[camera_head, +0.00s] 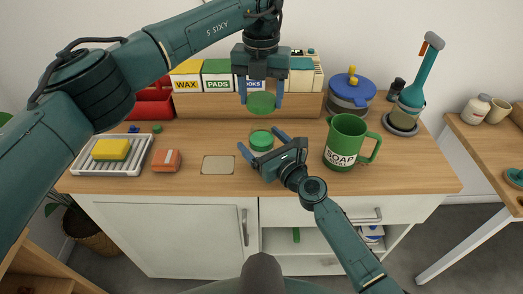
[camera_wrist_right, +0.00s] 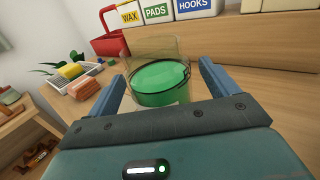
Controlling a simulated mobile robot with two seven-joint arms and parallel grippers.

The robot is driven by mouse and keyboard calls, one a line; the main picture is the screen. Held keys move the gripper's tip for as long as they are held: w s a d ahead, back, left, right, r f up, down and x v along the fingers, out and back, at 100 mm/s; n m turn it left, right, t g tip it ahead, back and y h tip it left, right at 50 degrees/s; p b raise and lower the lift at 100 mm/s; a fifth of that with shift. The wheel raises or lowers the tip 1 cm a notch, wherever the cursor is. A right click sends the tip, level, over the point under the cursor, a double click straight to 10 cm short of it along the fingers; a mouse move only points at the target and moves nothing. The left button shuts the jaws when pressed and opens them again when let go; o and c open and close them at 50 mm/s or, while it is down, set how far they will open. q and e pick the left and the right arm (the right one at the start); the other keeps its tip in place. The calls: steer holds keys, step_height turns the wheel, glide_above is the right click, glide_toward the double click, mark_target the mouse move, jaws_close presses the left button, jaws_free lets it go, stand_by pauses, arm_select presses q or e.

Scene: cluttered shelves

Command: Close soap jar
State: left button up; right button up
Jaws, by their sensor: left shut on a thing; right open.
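The soap jar (camera_head: 261,141) stands upright on the counter, clear-walled with green content. It also shows in the right wrist view (camera_wrist_right: 161,80), and its top looks open there. My left gripper (camera_head: 261,99) is shut on a round green lid (camera_head: 261,104), held flat above and slightly behind the jar, apart from it. My right gripper (camera_head: 262,144) is open, its fingers on either side of the jar; I cannot tell whether they touch it.
A green soap refill mug (camera_head: 345,143) stands close right of my right gripper. A wooden box (camera_head: 220,105) with labelled packs is behind.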

steer(key=shift+c, duration=0.5)
steer(key=c, duration=1.4)
arm_select(q)
glide_above(261, 130)
steer(key=shift+f, duration=2.5)
